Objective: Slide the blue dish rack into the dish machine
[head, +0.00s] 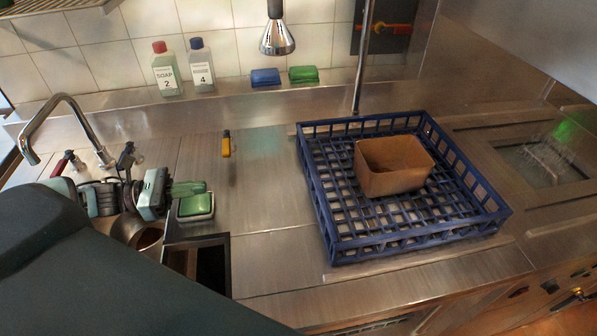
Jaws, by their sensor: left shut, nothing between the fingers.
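The blue dish rack (345,247) lies flat on the steel counter, right of centre in the head view. A brown open-topped box (392,172) sits inside it. The steel area at the right, with a recessed square opening (545,160), appears to be part of the dish machine; the rack is to its left and apart from it. My left gripper (190,188) is shut and empty at the left, by the sink, well away from the rack. Its fingers are just above a small green-topped, pale block (196,207). My right gripper is not in view.
A chrome tap (72,112) stands at the far left. Two bottles, soap (167,72) and another (201,68), and blue (265,77) and green (303,74) sponges line the back ledge. A vertical pipe (361,65) rises behind the rack. Counter left of the rack is mostly clear.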

